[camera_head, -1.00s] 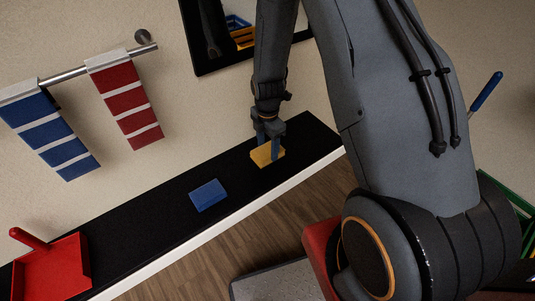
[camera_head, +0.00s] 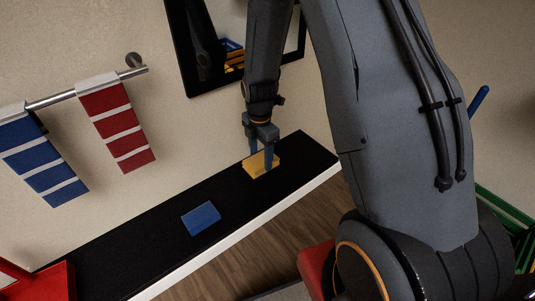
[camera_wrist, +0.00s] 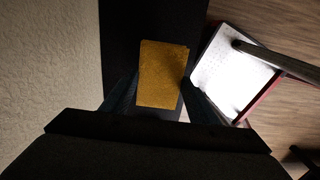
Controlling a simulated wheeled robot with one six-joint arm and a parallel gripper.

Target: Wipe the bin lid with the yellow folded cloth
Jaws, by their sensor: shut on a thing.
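The yellow folded cloth (camera_head: 262,164) is between the two blue-grey fingers of my gripper (camera_head: 262,160), which is shut on it. It seems to be just above the black shelf, near its far right end. In the wrist view the cloth (camera_wrist: 163,74) shows as a flat yellow block between the fingertips, with the black shelf behind it. A pale panel with a red edge (camera_wrist: 228,75), crossed by a grey bar, lies to the right in the wrist view. It may be the bin lid; I cannot tell for sure.
A blue folded cloth (camera_head: 201,218) lies on the black shelf (camera_head: 130,252). A red dustpan (camera_head: 52,284) is at its left end. A blue (camera_head: 42,160) and a red striped towel (camera_head: 118,125) hang on a wall rail. A black-framed mirror (camera_head: 187,75) is behind my arm.

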